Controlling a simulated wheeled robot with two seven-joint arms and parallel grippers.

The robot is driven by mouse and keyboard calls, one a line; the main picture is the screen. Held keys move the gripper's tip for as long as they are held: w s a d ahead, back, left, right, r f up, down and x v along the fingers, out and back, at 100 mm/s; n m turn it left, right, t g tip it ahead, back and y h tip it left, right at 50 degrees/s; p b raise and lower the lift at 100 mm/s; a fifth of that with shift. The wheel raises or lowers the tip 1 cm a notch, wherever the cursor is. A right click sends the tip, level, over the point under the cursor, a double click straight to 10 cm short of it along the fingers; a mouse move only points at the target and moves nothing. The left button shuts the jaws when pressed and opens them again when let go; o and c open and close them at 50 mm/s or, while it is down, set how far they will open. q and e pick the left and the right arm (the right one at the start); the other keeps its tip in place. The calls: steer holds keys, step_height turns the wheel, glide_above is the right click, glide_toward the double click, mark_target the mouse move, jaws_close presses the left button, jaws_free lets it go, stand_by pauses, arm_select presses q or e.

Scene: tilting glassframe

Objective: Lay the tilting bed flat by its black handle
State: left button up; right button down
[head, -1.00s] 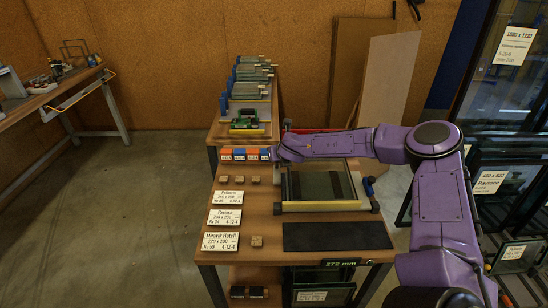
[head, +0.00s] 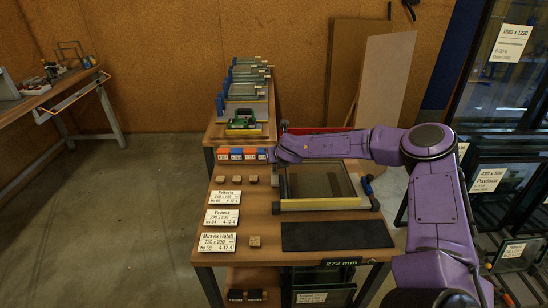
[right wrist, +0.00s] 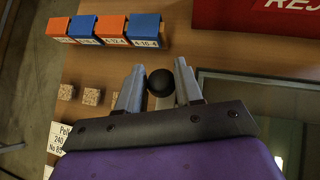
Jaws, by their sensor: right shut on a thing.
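The tilting bed (head: 319,204) is a frame with a dark glass pane and a yellow front strip, on the wooden bench. In the head view it looks near level, but my arm covers its far edge, so I cannot tell its exact tilt. Its black handle, a round knob (right wrist: 160,83), shows in the right wrist view. My right gripper (right wrist: 158,70) is shut on this knob, one finger on each side. In the head view my purple right arm reaches left over the bed's far side, and the knob is hidden. My left gripper is not in view.
Orange and blue blocks (head: 241,154) stand left of my right gripper. Small wooden cubes (head: 254,241) and white label cards (head: 218,242) lie on the bench's left. A black mat (head: 337,235) lies in front of the bed. A red bin (right wrist: 265,18) is behind the bed.

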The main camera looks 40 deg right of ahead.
steer(key=c, duration=1)
jaws_free()
steer(key=shift+w+d+r, duration=0.1)
steer(key=shift+d+r, duration=0.05)
steer(key=shift+d, duration=0.05)
steer(key=shift+c, duration=0.2)
steer(key=shift+f, duration=0.25)
steer(key=shift+a, duration=0.1)
steer(key=v, duration=1)
steer(key=shift+s+r, duration=0.1)
steer(key=shift+s, duration=0.1)
